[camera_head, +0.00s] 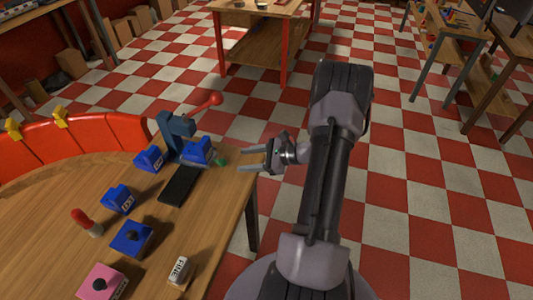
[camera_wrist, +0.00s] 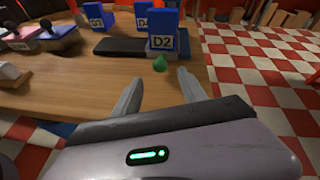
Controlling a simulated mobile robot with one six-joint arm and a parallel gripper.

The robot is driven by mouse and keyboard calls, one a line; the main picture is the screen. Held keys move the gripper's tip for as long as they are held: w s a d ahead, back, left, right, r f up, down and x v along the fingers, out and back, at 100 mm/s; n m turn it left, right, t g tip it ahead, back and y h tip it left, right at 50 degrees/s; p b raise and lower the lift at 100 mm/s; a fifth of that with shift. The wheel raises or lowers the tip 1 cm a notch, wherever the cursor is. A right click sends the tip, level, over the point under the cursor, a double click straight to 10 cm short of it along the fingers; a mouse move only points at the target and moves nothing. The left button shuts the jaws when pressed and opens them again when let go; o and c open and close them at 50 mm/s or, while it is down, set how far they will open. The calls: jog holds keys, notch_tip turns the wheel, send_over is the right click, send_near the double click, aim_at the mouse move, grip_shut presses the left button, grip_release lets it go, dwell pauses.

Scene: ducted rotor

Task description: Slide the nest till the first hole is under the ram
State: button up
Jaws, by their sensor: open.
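A dark blue-grey press (camera_head: 176,128) with a red-knobbed lever (camera_head: 212,99) stands near the table's far right corner. A black flat rail or slab (camera_head: 180,184) lies in front of it. A blue block (camera_head: 198,151), marked D2 in the wrist view (camera_wrist: 163,41), stands by the rail's right side, close to the press. A small green knob (camera_head: 221,161) sits beside it, toward my gripper. I cannot make out the nest, its holes or the ram's tip clearly. My gripper (camera_head: 241,159) is open and empty, its fingers pointing at the green knob (camera_wrist: 159,64), apart from it.
Other blue blocks (camera_head: 149,158) (camera_head: 118,198), a blue knobbed box (camera_head: 132,238), a pink box (camera_head: 101,282), a red-handled piece (camera_head: 85,221) and a white FINE block (camera_head: 179,270) stand on the table (camera_head: 215,215). The red-and-white floor beside the table is clear.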

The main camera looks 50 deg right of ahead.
jog(key=p+v, duration=0.1)
jog(key=v, duration=0.8)
jog(key=shift+s, duration=0.2)
jog(key=shift+r, duration=0.1)
jog(key=w+a+r+n+g+b, duration=0.15)
jog(key=a+r+n+g, duration=0.4)
jog(key=a, duration=0.75)
jog(key=w+a+r+n+g+b, duration=0.1)
jog(key=w+a+r+n+g, duration=0.2)
jog(key=a+r+n, duration=0.8)
jog(key=s+a+r+n+t+h, duration=0.1)
jog(key=s+a+n+h, duration=0.1)
jog(key=s+a, duration=0.3)
jog(key=s+a+r+n+t+h+b, duration=0.1)
jog(key=s+a+r+n+h, duration=0.1)
jog(key=s+a+n, duration=0.3)
jog(key=s+a, duration=0.1)
jog(key=a, duration=0.3)
jog(key=shift+s+r, duration=0.25)
jog(key=shift+r, duration=0.05)
